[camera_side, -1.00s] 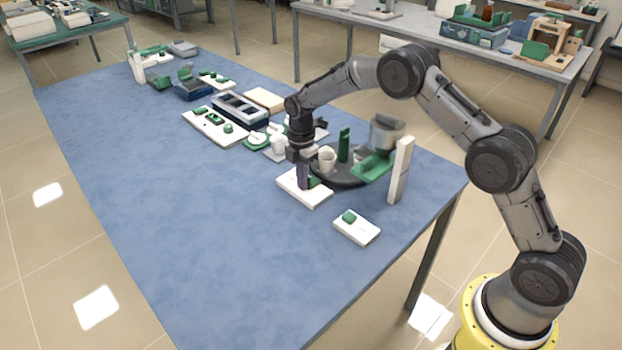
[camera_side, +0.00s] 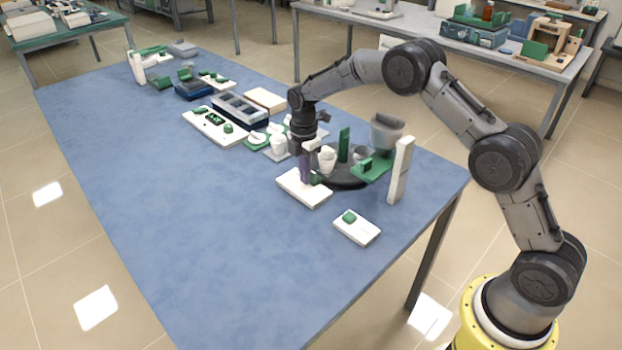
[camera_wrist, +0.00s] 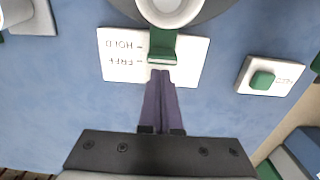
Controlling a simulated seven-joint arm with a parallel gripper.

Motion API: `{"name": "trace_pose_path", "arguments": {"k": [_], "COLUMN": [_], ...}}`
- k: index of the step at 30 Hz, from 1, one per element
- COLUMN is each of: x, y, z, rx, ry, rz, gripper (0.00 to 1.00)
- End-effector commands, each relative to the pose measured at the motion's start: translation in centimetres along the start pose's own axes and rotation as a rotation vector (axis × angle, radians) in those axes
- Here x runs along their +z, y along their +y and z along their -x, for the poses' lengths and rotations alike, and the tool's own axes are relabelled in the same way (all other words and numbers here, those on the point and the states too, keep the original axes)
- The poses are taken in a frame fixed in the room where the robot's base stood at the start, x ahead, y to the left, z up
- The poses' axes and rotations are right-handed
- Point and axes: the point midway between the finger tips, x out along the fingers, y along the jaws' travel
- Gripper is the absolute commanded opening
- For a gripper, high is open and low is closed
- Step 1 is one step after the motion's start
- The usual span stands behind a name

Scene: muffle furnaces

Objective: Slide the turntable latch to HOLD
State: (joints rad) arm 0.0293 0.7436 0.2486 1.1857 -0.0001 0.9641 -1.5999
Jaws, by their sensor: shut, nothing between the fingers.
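The turntable latch is a green slider (camera_wrist: 163,48) on a white plate (camera_wrist: 188,72) marked HOLD and FREE. In the wrist view HOLD is the mark nearer the dark turntable (camera_wrist: 215,8), and the latch's near edge lies about level with the FREE mark. My gripper (camera_wrist: 160,74) is shut and empty, its purple fingertips over the plate just at the near side of the latch. I cannot tell whether they touch it. In the side view my gripper (camera_side: 306,182) stands down at the white plate (camera_side: 312,196) and hides most of the latch.
A white cup (camera_side: 327,160) and a green upright (camera_side: 344,144) stand on the turntable. A grey vessel (camera_side: 387,132) and a white post (camera_side: 400,172) are to its right. A small white plate with a green button (camera_side: 350,217) lies nearer. The blue tabletop (camera_side: 200,210) is clear at left.

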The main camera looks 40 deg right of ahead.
Motion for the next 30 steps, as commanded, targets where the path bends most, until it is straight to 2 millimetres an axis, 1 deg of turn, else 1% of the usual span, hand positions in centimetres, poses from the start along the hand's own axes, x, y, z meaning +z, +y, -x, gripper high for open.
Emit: {"name": "trace_pose_path", "arguments": {"k": [1,18,24,30], "x": [0.0,0.0,0.0,0.0], "y": [0.1,0.1,0.0,0.0], "z": [0.5,4.6,5.4,5.4], "rx": [0.003,0.003,0.000,0.000], "ry": [0.000,0.000,0.000,0.000], "rz": [0.000,0.000,0.000,0.000], "gripper": [0.00,0.00,0.00,0.00]}}
